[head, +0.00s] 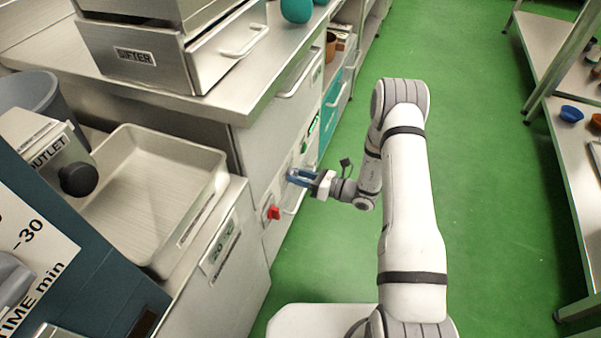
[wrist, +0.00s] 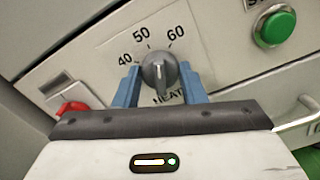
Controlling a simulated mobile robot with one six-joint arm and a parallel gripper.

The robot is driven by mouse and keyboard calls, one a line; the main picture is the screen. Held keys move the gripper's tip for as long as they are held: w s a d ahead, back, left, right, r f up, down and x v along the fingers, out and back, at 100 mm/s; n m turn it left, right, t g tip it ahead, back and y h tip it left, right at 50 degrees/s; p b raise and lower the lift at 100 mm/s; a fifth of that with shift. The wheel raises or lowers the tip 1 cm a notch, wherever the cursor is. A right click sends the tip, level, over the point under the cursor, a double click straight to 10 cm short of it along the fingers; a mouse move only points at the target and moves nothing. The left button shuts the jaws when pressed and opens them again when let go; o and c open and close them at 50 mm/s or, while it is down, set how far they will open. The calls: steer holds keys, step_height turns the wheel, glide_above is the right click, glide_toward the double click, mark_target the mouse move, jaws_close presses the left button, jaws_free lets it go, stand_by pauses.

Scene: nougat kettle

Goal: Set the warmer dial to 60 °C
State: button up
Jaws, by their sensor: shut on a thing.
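The warmer dial (wrist: 159,70) is a dark grey round knob on a pale panel, marked 40, 50 and 60 around its upper side and HEAT below. A light line on its face runs nearly upright in the wrist view; I cannot tell exactly which mark it points at. My gripper (wrist: 160,86) has its blue fingers on either side of the knob and is shut on it. In the head view my gripper (head: 299,178) reaches left to the cabinet front, and the dial is hidden there.
A red switch (wrist: 72,108) sits left of the dial and a green button (wrist: 274,27) to its upper right. A drawer handle (wrist: 300,113) is at the right. The green floor (head: 480,200) is clear right of my arm, up to a metal table (head: 567,165).

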steer(key=m+p, duration=0.2)
steer(key=m, duration=0.3)
steer(key=shift+s+a, duration=0.15)
steer(key=shift+f+m, duration=0.1)
steer(key=shift+m, duration=0.3)
steer(key=o, duration=1)
steer(key=shift+d, duration=0.2)
steer(key=p+v, duration=0.1)
steer(key=v, duration=0.6)
steer(key=shift+d+p, duration=0.25)
steer(key=shift+p, duration=0.1)
